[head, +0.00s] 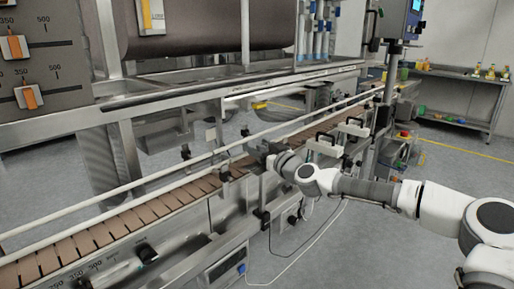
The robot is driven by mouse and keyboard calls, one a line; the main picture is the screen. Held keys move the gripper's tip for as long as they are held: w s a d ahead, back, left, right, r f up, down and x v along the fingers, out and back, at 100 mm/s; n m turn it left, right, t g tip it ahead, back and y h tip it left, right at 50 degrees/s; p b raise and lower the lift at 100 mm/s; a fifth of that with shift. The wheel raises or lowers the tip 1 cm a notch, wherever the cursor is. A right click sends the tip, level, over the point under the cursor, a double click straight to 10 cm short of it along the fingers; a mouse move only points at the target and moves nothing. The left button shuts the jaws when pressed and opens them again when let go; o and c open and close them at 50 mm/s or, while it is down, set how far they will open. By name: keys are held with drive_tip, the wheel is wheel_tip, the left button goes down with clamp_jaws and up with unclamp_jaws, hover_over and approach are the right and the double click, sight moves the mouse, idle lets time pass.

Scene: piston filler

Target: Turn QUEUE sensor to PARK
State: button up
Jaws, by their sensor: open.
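My gripper (259,150) is at the end of my white and grey arm, which reaches in from the right. It is over the near side of the conveyor (115,228), close to the guide rail. Its fingers are small and dark here. Several small dark fittings sit along the rails, one of them a dark clamp (185,152) left of my gripper. No QUEUE or PARK label is readable, so I cannot tell which fitting is the QUEUE sensor. My gripper hides part of the rail behind it.
White guide rails (90,190) run along the conveyor. Black-handled brackets (327,142) stand right of my gripper. A front box with a display (222,268) and a white cable (300,262) are below. A shelf table (452,75) is at the back right. Grey floor between is open.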

drive_tip(key=shift+w+a, duration=0.35)
drive_tip(key=shift+w, duration=0.05)
clamp_jaws()
